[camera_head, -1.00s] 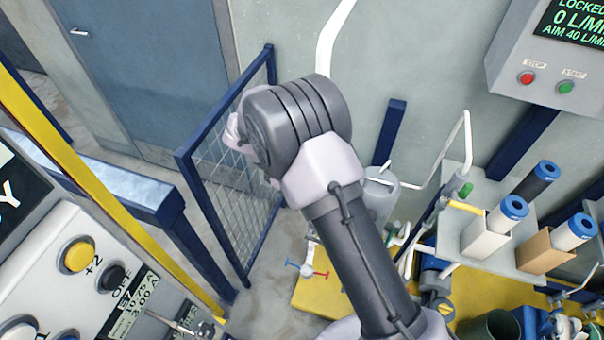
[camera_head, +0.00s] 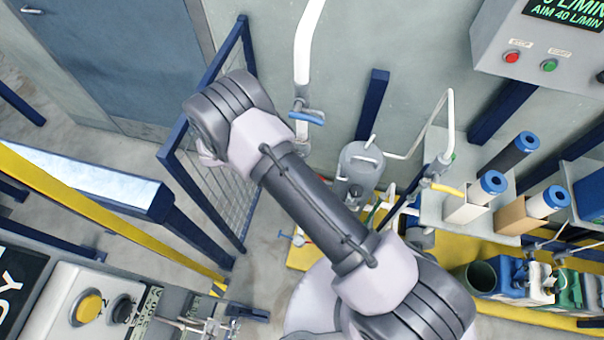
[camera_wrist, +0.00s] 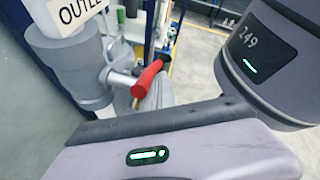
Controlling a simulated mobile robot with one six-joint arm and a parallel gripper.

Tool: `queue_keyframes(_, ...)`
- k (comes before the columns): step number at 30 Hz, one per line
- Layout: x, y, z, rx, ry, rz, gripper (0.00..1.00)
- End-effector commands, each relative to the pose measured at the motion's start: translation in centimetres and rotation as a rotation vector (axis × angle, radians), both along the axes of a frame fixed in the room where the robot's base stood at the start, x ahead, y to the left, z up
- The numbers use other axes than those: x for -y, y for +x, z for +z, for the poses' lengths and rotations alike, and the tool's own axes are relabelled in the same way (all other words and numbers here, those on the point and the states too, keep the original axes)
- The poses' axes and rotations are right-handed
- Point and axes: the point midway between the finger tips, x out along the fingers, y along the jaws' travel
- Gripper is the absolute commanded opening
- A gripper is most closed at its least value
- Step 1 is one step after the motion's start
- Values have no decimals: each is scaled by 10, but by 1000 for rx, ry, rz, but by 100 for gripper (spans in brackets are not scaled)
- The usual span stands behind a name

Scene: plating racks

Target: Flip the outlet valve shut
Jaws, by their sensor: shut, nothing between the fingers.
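A red lever handle (camera_wrist: 147,78) sits on a light grey valve stub on a thick grey pipe (camera_wrist: 80,72) in the wrist view. The white label (camera_wrist: 74,14) above it is cut off and reads "OUTLE". The lever slants up and to the right from the stub. I cannot tell which fitting in the head view is this valve. My gripper's fingers are not visible in either view; only grey housings of my own arm show near the valve. I see no contact with the lever.
A white wall pipe has a blue lever (camera_head: 306,117). A grey tank (camera_head: 358,168) stands beside a rack shelf (camera_head: 432,210). A mesh gate (camera_head: 215,185), a yellow rail (camera_head: 110,210) and a button panel (camera_head: 60,300) are on the left. A control box (camera_head: 530,60) hangs upper right.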

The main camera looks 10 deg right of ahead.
Motion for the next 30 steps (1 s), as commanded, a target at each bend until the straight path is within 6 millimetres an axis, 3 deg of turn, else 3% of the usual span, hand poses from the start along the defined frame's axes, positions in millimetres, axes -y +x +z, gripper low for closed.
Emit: queue_keyframes(30,4,1,8,7,0,0,0)
